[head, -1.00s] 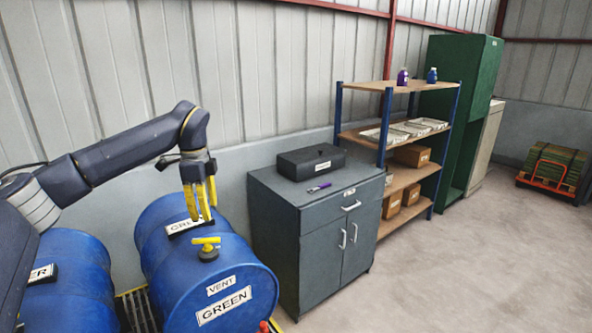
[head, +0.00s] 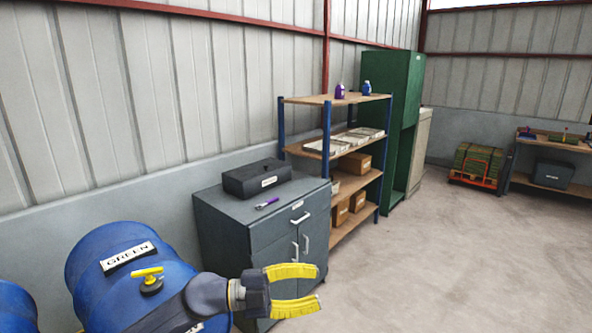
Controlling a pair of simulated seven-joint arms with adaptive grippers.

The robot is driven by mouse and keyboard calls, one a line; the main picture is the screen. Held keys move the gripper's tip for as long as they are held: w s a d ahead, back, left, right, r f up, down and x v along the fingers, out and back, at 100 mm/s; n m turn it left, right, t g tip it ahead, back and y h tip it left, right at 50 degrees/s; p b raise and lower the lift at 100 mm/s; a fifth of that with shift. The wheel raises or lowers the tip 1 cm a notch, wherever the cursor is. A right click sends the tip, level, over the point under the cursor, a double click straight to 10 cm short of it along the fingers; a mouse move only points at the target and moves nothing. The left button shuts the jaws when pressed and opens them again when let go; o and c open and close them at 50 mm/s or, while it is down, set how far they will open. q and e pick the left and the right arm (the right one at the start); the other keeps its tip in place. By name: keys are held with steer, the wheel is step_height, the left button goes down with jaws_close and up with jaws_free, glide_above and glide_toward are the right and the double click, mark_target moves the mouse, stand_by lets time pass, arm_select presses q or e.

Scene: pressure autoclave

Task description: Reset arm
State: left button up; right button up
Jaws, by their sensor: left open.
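My left gripper (head: 303,289) has two yellow fingers spread apart with nothing between them. It points right, low in the head view, in front of the lower part of the grey cabinet (head: 224,221). My left arm (head: 172,312) comes in from the bottom and covers the front of the blue drum labelled GREEN (head: 95,262). The drum's yellow valve handle (head: 147,272) shows just above the arm. My right gripper is not in view.
On the cabinet lie a black case (head: 257,179) and a small purple tool (head: 267,203). A shelf rack (head: 335,100), a green locker (head: 408,82) and a pallet cart (head: 474,181) stand farther back. The floor (head: 430,265) at right is clear.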

arm_select(q)
steer(key=a+f+n+t+y, duration=0.4)
steer(key=a+n+t+y, duration=0.4)
steer(key=a+n+t, duration=0.15)
steer(key=a+f+n+t+y, duration=0.5)
steer(key=a+n+t+y, duration=0.3)
steer(key=a+n, duration=0.25)
steer(key=s+a+f+n+g+y, duration=0.1)
steer(key=s+a+f+g+y, duration=0.1)
steer(key=s+a+f+g, duration=0.4)
steer(key=s+a+f+g+y, duration=0.2)
steer(key=s+a+f, duration=0.2)
steer(key=s+f, duration=0.55)
steer(key=s+a+f+n+g+y, duration=0.1)
steer(key=s+a+f+g+y, duration=0.3)
steer(key=s, duration=0.5)
steer(key=s+d+f+g+h, duration=0.2)
steer(key=d+f, duration=0.1)
steer(key=f, duration=1.4)
steer(key=s+d+f+g+h, duration=0.2)
steer(key=f+h, duration=0.1)
steer(key=f, duration=1.4)
steer(key=s+f+n+g+h, duration=0.1)
steer(key=s+f+n+g, duration=0.1)
steer(key=s+f, duration=1.7)
steer(key=shift+s+f+n, duration=0.15)
steer(key=shift+s+n, duration=0.45)
steer(key=shift+s, duration=0.55)
